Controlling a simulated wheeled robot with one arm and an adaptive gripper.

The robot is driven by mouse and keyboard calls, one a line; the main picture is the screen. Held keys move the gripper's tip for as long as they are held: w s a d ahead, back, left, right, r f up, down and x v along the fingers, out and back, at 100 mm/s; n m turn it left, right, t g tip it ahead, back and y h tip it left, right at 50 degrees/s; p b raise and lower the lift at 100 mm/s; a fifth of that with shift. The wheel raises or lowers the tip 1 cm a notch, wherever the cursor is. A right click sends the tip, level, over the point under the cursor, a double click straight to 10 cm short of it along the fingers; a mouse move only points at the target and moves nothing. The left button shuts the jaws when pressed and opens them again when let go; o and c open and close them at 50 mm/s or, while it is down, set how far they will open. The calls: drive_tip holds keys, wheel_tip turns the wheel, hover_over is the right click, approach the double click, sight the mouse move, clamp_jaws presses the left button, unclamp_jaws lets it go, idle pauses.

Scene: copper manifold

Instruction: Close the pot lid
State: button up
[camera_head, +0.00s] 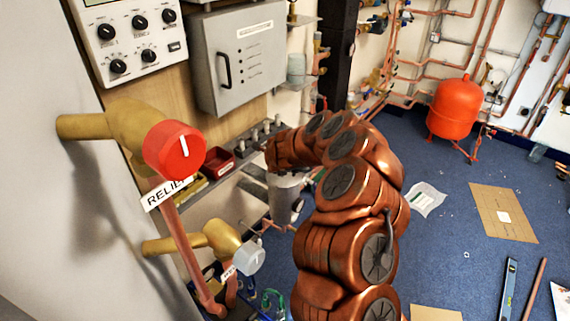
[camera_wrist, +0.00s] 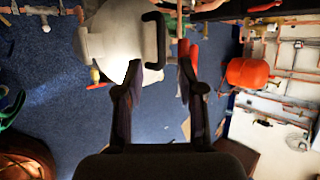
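A grey metal cylinder (camera_head: 285,197), which looks like the pot, stands below the end of my arm in the head view. The arm covers part of it. In the wrist view a pale rounded body (camera_wrist: 118,38) with a black bar handle (camera_wrist: 155,38) lies beyond the fingers; it may be the same pot or its lid. I cannot tell how far the lid stands open. The fingers are not clear in the head view.
A red relief knob (camera_head: 175,150) on a brass valve and a clear-knobbed valve (camera_head: 248,258) stand at the left. A grey cabinet (camera_head: 238,60) hangs behind the arm. A red bin (camera_head: 215,163) sits on the shelf.

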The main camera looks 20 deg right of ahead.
drive_tip(key=shift+v, duration=1.25)
